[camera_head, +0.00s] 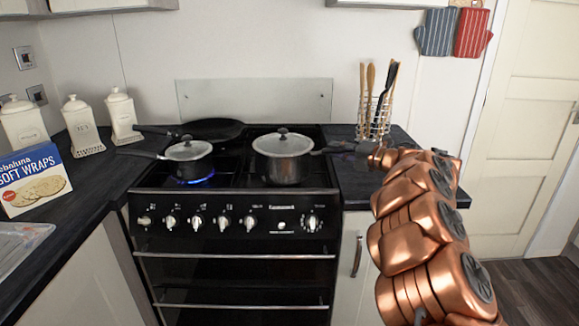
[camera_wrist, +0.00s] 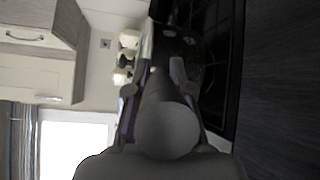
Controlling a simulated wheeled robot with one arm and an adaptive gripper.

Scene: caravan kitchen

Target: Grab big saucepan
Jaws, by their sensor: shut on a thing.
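The big saucepan (camera_head: 284,165) is dark with a pale lid and a dark knob. It sits on the right front of the stove, its handle (camera_head: 326,150) pointing right. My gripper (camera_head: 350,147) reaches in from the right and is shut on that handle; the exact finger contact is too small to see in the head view. In the wrist view, my gripper (camera_wrist: 160,90) has a finger on each side of a dark, rounded shape, probably the handle seen nearly end-on. The pan's body is hard to make out there.
A smaller lidded saucepan (camera_head: 188,158) sits on the left front burner over a blue flame (camera_head: 195,179). A black frying pan (camera_head: 207,129) is behind it. A utensil holder (camera_head: 374,122) stands on the right counter near my arm. Canisters (camera_head: 82,124) and a wraps box (camera_head: 34,180) are left.

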